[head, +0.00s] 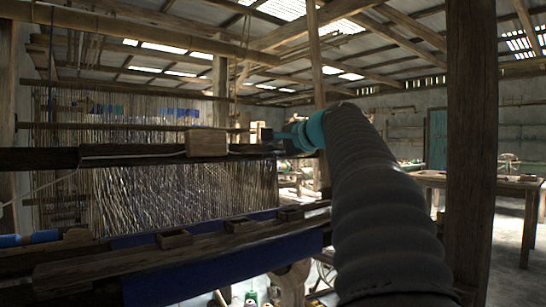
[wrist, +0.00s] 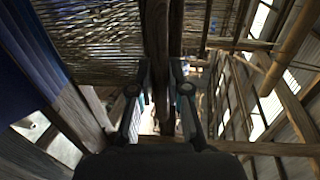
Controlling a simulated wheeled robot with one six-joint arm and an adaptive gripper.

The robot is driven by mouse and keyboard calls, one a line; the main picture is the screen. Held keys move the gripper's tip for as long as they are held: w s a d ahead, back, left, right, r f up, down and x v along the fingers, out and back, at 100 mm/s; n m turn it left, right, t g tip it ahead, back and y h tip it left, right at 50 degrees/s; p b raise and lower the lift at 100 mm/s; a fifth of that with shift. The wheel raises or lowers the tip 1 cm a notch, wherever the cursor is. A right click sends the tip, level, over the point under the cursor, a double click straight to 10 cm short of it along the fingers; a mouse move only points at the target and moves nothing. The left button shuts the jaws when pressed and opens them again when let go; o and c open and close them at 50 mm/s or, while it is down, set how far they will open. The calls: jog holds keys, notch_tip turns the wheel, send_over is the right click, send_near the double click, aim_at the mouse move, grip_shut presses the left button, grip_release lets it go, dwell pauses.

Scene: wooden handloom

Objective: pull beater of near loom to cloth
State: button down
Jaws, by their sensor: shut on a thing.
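The near loom's beater (head: 50,159) is a dark horizontal wooden bar with a pale block on it in the head view. It stands in front of the warp threads (head: 180,195). Blue cloth (head: 165,290) lies lower, on the near side, below a wooden beam. My gripper (head: 272,137) is at the beater's right end, partly hidden by my arm. In the wrist view, the two fingers of my gripper (wrist: 160,88) are on either side of the dark beater bar (wrist: 160,40) and shut on it. The blue cloth (wrist: 30,50) shows at left there, apart from the beater.
A thick wooden post (head: 470,150) stands right of my arm. The loom's front beam (head: 120,262) crosses low on the near side. A wooden table (head: 485,182) stands at the right, with open floor around it. Roof beams run overhead.

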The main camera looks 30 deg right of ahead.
jog(key=shift+v, duration=0.75)
jog(key=c, duration=1.5)
grip_release()
jog(key=shift+s+d, duration=0.1)
jog(key=shift+s, duration=0.15)
jog(key=o, duration=0.4)
jog(key=shift+w, duration=0.15)
jog(key=shift+c, duration=0.2)
jog(key=shift+w, duration=0.1)
jog(key=v, duration=1.2)
jog(key=shift+a+f, duration=0.1)
jog(key=shift+a, duration=0.15)
